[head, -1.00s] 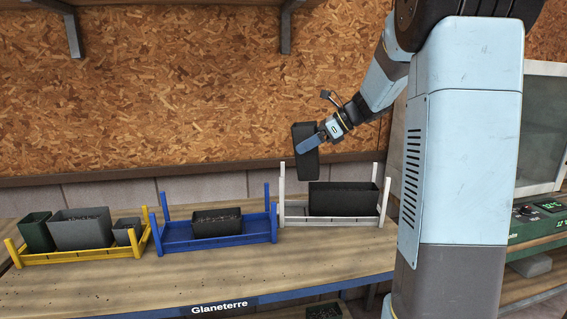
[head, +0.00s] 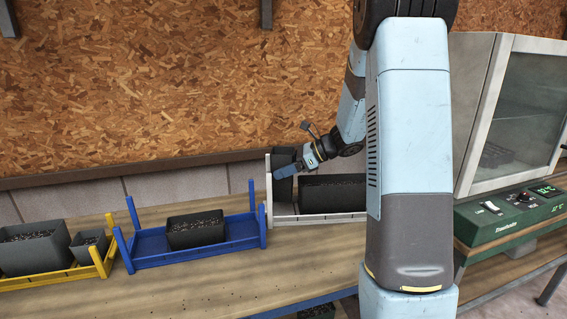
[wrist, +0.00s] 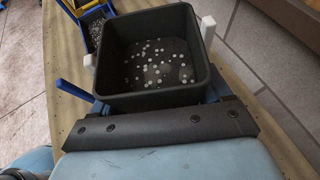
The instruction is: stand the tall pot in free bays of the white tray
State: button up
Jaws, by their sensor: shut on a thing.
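The tall dark pot (head: 283,187) stands nearly upright at the left end of the white tray (head: 318,218), behind its front rail and beside its left posts. Whether its base touches the tray floor is hidden. My gripper (head: 284,171) is shut on the tall pot near its upper part. In the wrist view the pot (wrist: 112,62) is seen from above, open, with white specks at the bottom of its dark inside. White tray posts (wrist: 208,29) show on both sides of it. A long dark planter with soil (head: 335,198) fills the tray's bays to the right.
A blue tray (head: 190,256) to the left holds one dark planter (head: 197,234), with free room at its left. A yellow tray (head: 70,273) farther left holds grey pots (head: 35,252). A green machine (head: 510,220) with a glass-fronted cabinet is at the right. The bench front is clear.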

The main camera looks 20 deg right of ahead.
aim_at(284, 182)
jog(key=shift+f, duration=2.5)
jog(key=shift+f, duration=0.25)
